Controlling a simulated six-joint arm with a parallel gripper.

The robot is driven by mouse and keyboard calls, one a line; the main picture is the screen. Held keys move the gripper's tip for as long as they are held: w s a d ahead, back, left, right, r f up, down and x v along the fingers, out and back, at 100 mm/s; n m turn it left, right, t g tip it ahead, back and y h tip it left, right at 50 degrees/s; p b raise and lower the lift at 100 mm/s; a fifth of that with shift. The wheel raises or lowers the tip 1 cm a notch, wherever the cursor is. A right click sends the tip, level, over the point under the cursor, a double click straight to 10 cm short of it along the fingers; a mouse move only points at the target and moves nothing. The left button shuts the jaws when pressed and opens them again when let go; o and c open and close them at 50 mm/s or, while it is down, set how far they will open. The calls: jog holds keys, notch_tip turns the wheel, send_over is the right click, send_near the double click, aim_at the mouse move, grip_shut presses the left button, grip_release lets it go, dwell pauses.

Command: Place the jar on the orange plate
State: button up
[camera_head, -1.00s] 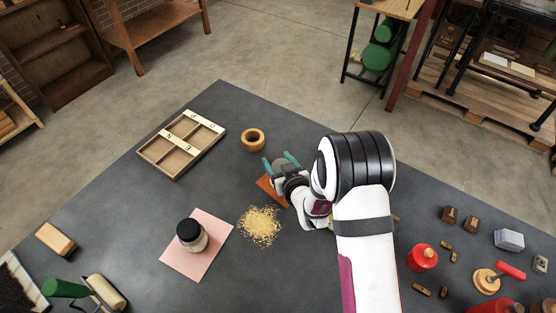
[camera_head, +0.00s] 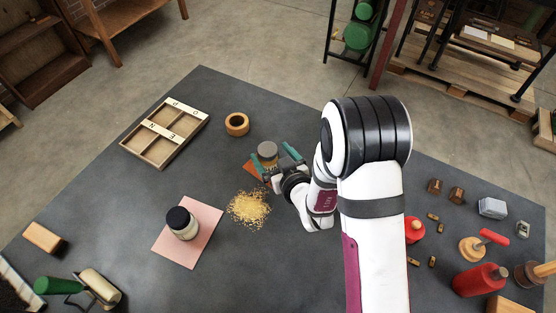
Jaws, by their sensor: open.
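A jar with a grey top (camera_head: 267,151) stands upright on the orange plate (camera_head: 250,168), mostly covering it; part of the plate is also hidden by my gripper. My gripper (camera_head: 273,159) is open, its teal fingers spread at the near right side of this jar. The fingers look clear of the jar or only just beside it; I cannot tell if they touch it. A second jar, pale with a black lid (camera_head: 182,222), stands upright on a pink sheet (camera_head: 207,215) at the lower left.
A heap of yellow grains (camera_head: 249,209) lies just in front of the plate. Red bottles, stamps and small blocks crowd the table's right side beyond my arm.

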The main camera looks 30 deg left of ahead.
jog(key=d+r+m+h, duration=0.1)
jog(key=d, duration=0.3)
jog(key=w+d+r+m+h, duration=0.1)
jog(key=d+r+m+h, duration=0.1)
jog(key=d, duration=0.3)
jog(key=w+d+r+m+t+h, duration=0.1)
jog(key=d+r+h, duration=0.1)
jog(key=d, duration=0.3)
jog(key=shift+d+m, duration=0.25)
jog(key=shift+m, duration=0.05)
jog(key=s+d+r+m+g+h, duration=0.35)
jog(key=s+d, duration=0.25)
jog(key=d, duration=0.2)
jog(key=s+d+r+m+g+h, duration=0.2)
jog(key=s+d+m, duration=0.2)
jog(key=s+d, duration=0.3)
jog(key=s+d+r+m+g+y, duration=0.1)
jog(key=s+r+m+g, duration=0.2)
jog(key=s, duration=0.8)
jog(key=shift+s+r+m, duration=0.2)
jog(key=shift+r+m, duration=0.3)
jog(key=shift+m, duration=0.15)
